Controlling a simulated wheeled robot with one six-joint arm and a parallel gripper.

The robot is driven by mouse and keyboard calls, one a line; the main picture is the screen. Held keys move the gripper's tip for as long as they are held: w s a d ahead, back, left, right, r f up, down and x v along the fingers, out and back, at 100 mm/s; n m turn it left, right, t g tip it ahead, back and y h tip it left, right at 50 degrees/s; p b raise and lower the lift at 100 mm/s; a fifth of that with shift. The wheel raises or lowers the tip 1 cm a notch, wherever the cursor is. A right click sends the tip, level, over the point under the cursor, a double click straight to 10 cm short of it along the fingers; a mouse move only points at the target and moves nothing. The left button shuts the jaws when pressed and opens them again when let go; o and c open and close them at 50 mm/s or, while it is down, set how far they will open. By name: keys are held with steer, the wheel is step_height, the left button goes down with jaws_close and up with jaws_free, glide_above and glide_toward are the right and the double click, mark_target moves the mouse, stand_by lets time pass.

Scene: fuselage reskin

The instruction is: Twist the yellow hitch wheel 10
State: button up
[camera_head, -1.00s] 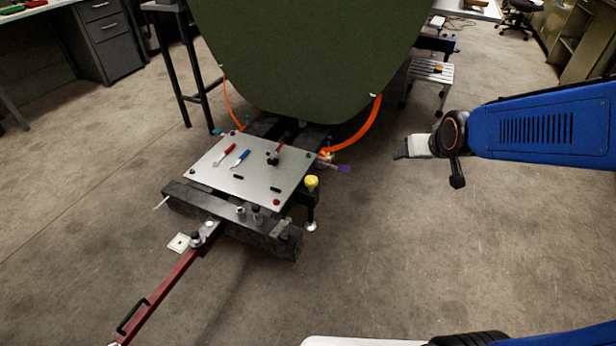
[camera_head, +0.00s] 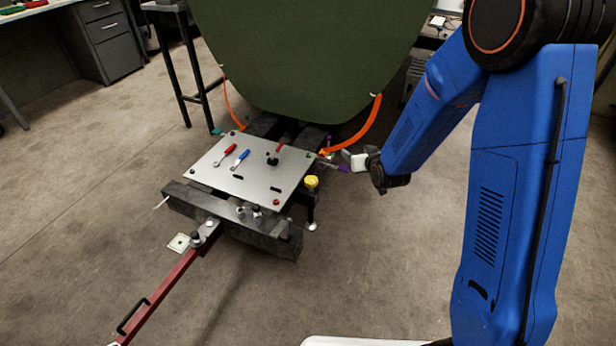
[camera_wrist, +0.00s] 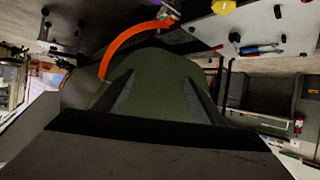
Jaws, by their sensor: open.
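The yellow hitch wheel (camera_head: 311,182) sits at the right edge of the grey metal plate (camera_head: 225,181) on the trolley, on top of a dark post. It also shows in the wrist view (camera_wrist: 223,6), cut by the top edge. My gripper (camera_head: 347,158) is above and to the right of the wheel in the head view, apart from it. It is open and holds nothing that I can see. Its dark fingers (camera_wrist: 170,140) fill the lower part of the wrist view.
A red-handled tool (camera_head: 226,153), a blue-handled tool (camera_head: 240,159) and a small black-and-red clamp (camera_head: 275,156) are on the plate. The large green fuselage panel (camera_head: 310,60) stands behind. An orange hose (camera_head: 362,130) curves down beside it. A red tow bar (camera_head: 165,290) extends front left. Floor at right is clear.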

steer(key=w+a+f+n+t+y, duration=0.1)
steer(key=a+f, duration=0.3)
steer(key=f, duration=0.2)
steer(key=a+f+t+y, duration=0.1)
steer(key=a+f, duration=0.2)
steer(key=f, duration=0.4)
steer(key=n+t+y, duration=0.1)
steer(key=t+y, duration=0.1)
glide_toward(311, 182)
steer(key=x, duration=1)
steer(key=f+x, duration=0.1)
steer(key=x, duration=0.4)
steer(key=shift+w+d+f, duration=0.1)
steer(key=shift+w+d, duration=0.15)
steer(key=shift+y, duration=0.3)
steer(key=c, duration=1.1)
